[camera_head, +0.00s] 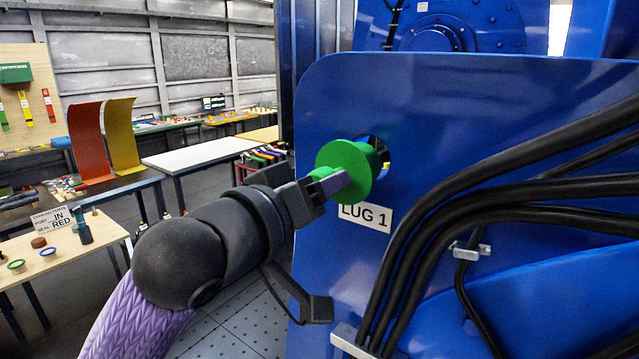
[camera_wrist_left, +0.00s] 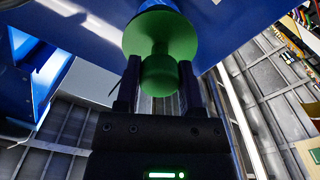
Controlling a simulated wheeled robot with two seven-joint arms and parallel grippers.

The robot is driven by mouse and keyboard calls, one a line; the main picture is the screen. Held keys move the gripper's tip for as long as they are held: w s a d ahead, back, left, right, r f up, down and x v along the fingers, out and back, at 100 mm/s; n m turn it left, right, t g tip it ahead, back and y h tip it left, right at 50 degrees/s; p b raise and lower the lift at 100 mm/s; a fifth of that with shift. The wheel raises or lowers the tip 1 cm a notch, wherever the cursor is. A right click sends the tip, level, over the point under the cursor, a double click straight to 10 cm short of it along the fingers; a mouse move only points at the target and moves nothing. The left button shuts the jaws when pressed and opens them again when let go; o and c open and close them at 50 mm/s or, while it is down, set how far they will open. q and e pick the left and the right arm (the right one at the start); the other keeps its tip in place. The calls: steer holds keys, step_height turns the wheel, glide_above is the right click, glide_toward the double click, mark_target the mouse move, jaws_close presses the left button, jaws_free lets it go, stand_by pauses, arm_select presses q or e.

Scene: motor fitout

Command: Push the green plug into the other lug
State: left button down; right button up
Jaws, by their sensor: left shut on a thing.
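The green plug (camera_head: 346,168) has a wide round flange and a narrower knob behind it. My left gripper (camera_head: 328,184) is shut on the plug's knob, which also shows between the fingers in the left wrist view (camera_wrist_left: 159,76). The flange is right in front of the dark round hole (camera_head: 378,150) in the blue plate (camera_head: 470,110). It covers part of the hole, and a small green piece shows beyond the flange. I cannot tell how far the plug is in the hole. The "LUG 1" label (camera_head: 365,217) is just below. My right gripper is not in view.
Thick black cables (camera_head: 500,190) run across the blue plate to the right and below the hole, held by a metal clamp (camera_head: 470,250). A wooden table (camera_head: 70,255) with rings and a sign stands at the left. A white table (camera_head: 203,153) stands behind.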

mark_target(347, 192)
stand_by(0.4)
arm_select(q)
steer(key=shift+p, duration=0.3)
steer(key=shift+p+x, duration=1.1)
steer(key=shift+x, duration=1.95)
steer(key=shift+c, duration=0.6)
jaws_free()
